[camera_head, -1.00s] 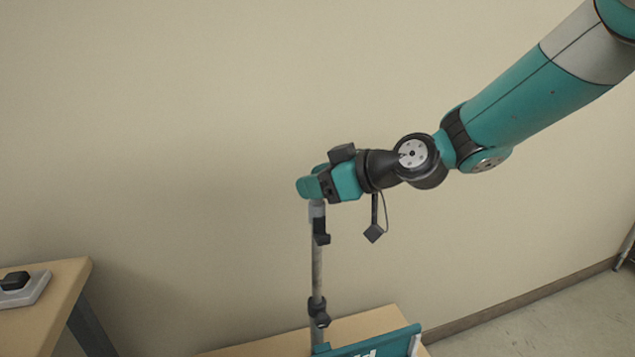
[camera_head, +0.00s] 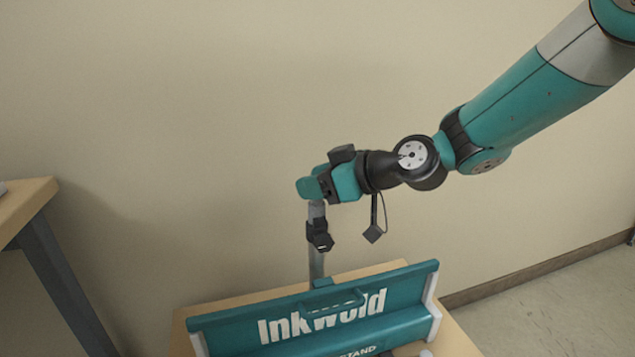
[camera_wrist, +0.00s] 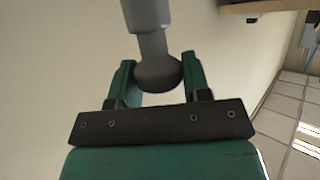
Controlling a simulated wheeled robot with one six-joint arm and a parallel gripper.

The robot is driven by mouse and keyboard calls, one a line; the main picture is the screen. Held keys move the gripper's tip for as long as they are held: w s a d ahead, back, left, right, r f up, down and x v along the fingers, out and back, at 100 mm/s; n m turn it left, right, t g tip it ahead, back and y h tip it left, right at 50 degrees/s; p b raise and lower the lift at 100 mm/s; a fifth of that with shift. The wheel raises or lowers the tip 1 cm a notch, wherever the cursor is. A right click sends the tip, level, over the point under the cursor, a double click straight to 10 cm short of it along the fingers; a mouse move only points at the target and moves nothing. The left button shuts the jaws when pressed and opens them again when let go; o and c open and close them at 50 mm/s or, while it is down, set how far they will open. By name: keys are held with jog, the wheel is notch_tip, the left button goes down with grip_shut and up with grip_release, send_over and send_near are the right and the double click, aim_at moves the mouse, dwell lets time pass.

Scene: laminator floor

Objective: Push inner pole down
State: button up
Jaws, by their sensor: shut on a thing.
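My gripper (camera_head: 309,188) is shut on the grey top of the inner pole (camera_head: 317,209). In the wrist view, the fingers (camera_wrist: 160,80) sit on either side of the rounded grey pole end (camera_wrist: 158,74). Only a short length of the inner pole shows below the gripper. Black clamps (camera_head: 320,235) sit close together just under it. The lighter outer pole (camera_head: 317,264) runs down, upright, behind the teal stand (camera_head: 225,327) with white "Inkwold" lettering. The foot of the pole is hidden.
The stand rests on a wooden table (camera_head: 190,312). Another wooden table (camera_head: 25,205) with a dark leg is at the left. A plain wall is close behind the pole. Open floor (camera_head: 560,310) lies at the right.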

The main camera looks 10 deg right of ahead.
jog(key=shift+d+f, duration=0.1)
jog(key=shift+f, duration=0.25)
jog(key=o, duration=1.2)
jog(key=shift+c, duration=0.2)
jog(key=shift+r, duration=0.1)
jog(key=shift+s+d+r, duration=0.15)
jog(key=shift+d+r, duration=0.05)
jog(key=shift+d, duration=0.05)
jog(key=v, duration=1.6)
jog(key=shift+d+p, duration=0.3)
jog(key=shift+p, duration=0.05)
jog(key=shift+s+r, duration=0.1)
jog(key=shift+s, duration=0.05)
